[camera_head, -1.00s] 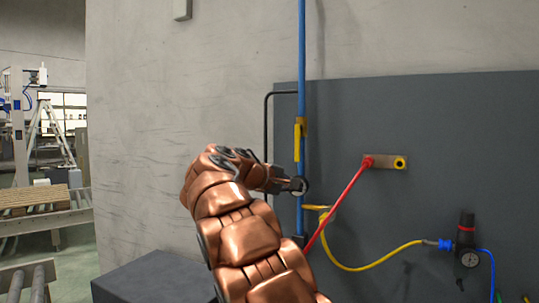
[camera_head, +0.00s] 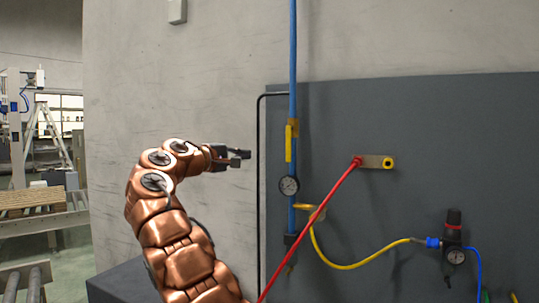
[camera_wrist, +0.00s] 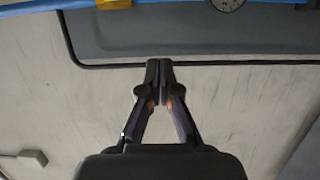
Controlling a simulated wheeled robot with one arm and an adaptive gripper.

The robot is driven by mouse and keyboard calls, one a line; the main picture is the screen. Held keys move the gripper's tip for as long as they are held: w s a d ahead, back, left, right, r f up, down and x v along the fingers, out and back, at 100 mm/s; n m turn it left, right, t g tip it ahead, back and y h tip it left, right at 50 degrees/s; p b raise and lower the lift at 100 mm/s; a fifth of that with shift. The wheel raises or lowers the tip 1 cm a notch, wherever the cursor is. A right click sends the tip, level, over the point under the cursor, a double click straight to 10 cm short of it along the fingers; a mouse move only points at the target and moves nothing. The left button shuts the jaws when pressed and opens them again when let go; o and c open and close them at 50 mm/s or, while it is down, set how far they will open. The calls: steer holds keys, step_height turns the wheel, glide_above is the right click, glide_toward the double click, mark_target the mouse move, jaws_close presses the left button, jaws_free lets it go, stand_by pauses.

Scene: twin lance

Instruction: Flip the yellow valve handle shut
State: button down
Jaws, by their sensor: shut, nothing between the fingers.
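The yellow valve handle (camera_head: 289,143) stands upright along the vertical blue pipe (camera_head: 294,60), in line with it, just above a round gauge (camera_head: 289,186). My gripper (camera_head: 246,157) is left of the handle, apart from it, at about the height of its lower end. In the wrist view the gripper (camera_wrist: 160,66) has its fingertips together with nothing between them. A yellow part of the valve (camera_wrist: 114,3) is cut off by the top edge there. The handle's full shape is hidden in that view.
A thin black pipe (camera_head: 259,200) runs along the left edge of the grey panel (camera_head: 400,110), between my gripper and the valve. Bare wall (camera_head: 180,80) lies to the left.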

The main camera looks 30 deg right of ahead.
mark_target(289, 143)
steer(key=shift+d, duration=0.1)
stand_by(0.3)
steer(key=d, duration=1.1)
steer(key=shift+s+d+b, duration=0.2)
steer(key=shift+s+b, duration=0.1)
steer(key=shift+b, duration=0.05)
stand_by(0.3)
